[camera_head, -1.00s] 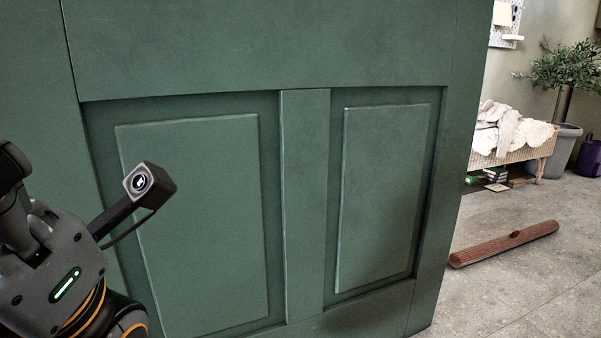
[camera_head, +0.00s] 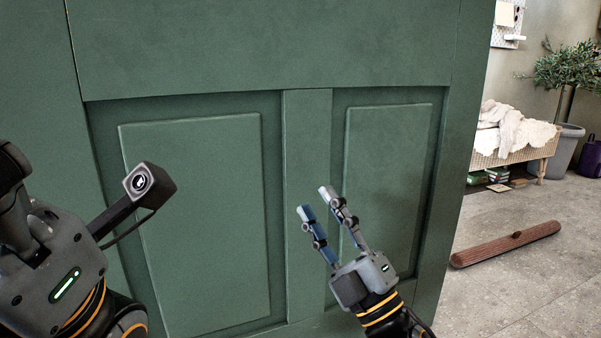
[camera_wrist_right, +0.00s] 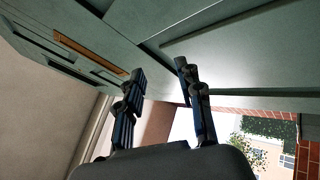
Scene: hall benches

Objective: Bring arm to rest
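My right gripper (camera_head: 316,200) shows in the head view in front of the green panelled door (camera_head: 225,48). Its two fingers point up and slightly left, with a gap between them and nothing in it. In the right wrist view its fingers (camera_wrist_right: 158,75) stand apart and empty, with the green door surface (camera_wrist_right: 255,50) beyond them. I cannot tell whether the fingertips touch the door. My left arm (camera_head: 55,265) is at the lower left of the head view; its gripper fingers are not visible.
A brown ribbed roll (camera_head: 506,244) lies on the stone floor at the right. Behind it stand a bench (camera_head: 545,150) with a pale blanket, a grey planter (camera_head: 563,150) and a purple container (camera_head: 590,158). The right wrist view shows an orange-brown bar (camera_wrist_right: 90,54) and an opening to outdoors.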

